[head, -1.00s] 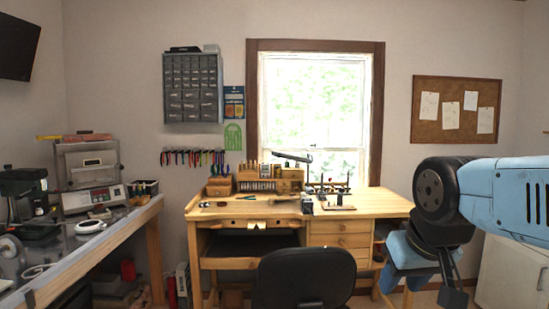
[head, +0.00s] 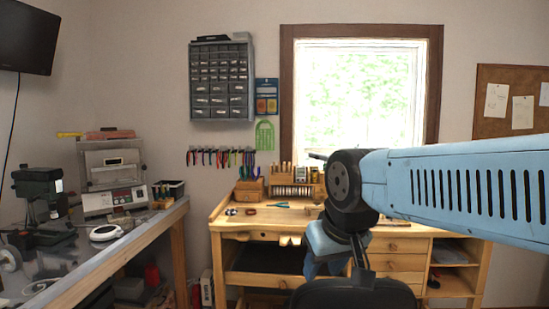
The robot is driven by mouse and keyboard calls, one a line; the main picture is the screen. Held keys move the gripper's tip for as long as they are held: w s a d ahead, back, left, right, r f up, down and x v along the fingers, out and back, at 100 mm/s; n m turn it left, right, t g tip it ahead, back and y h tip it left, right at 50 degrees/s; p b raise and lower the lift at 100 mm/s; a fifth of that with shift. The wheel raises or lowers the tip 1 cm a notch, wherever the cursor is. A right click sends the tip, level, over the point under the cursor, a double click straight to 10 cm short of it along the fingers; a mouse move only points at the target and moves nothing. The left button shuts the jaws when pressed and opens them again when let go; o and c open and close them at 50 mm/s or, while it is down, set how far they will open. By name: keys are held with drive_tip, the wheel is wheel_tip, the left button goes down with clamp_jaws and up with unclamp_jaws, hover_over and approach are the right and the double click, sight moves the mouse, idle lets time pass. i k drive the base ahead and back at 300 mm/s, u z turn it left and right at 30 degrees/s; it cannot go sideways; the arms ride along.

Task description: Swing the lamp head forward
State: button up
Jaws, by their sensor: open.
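The lamp's dark head (head: 318,156) shows only as a short tip in front of the window, above the back of the workbench. The rest of the lamp is hidden behind my arm. My gripper (head: 362,268) hangs below the blue wrist, in front of the workbench and just above the chair back. Its dark fingers are partly lost against the chair. It is open, with nothing seen in it, and appears well below and nearer than the lamp head.
A black chair (head: 352,295) stands before the wooden workbench (head: 225,222). Pliers (head: 280,205) and wooden holders (head: 250,188) lie on the bench. A metal-topped side table (head: 150,230) with machines stands at the left. Open floor is not clearly seen.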

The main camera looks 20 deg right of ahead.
sight(323, 157)
drive_tip(key=u, duration=0.05)
drive_tip(key=i, duration=0.9)
drive_tip(key=z, duration=0.3)
